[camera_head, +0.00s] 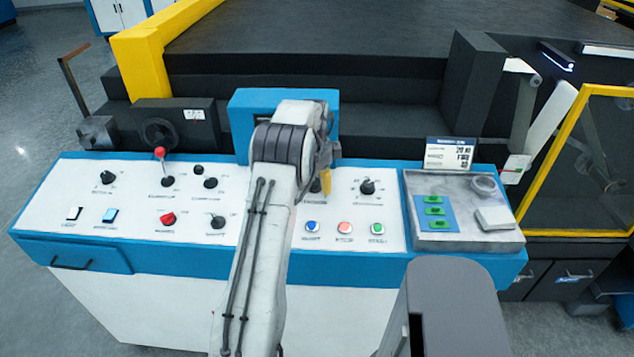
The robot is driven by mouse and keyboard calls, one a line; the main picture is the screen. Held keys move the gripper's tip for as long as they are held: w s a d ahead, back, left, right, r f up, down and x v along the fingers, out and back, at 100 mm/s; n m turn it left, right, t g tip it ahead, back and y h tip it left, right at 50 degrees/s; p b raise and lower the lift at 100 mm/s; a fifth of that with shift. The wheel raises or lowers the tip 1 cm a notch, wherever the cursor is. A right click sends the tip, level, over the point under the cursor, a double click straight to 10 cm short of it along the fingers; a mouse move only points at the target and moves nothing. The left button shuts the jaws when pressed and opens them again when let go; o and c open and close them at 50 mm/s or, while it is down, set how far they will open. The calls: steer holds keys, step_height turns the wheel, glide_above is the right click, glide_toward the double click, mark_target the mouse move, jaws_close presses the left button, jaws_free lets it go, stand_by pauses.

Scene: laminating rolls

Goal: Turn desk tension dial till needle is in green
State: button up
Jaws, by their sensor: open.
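A white desk panel (130,218) with a blue border carries several black dials, and their labels are too small to read. One dial (316,186) stands right of the middle, partly covered by my gripper (325,178). My gripper is open and points down at this dial; whether it touches it I cannot tell. Another black dial (367,187) stands just to the right, clear of my gripper. A blue box (262,97) rises behind the panel, and my arm hides most of its front. No needle or green zone is visible.
Blue, red and green buttons (345,228) sit in front of the dials. A red-knobbed lever (160,155) and a red knob (168,218) stand on the left. A grey tray (463,240) with green-marked items lies right. A yellow-framed guard (535,170) stands beyond it.

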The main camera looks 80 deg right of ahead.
step_height(320, 180, up, 11)
steer(key=a, duration=0.2)
steer(key=shift+r, duration=0.15)
stand_by(1.0)
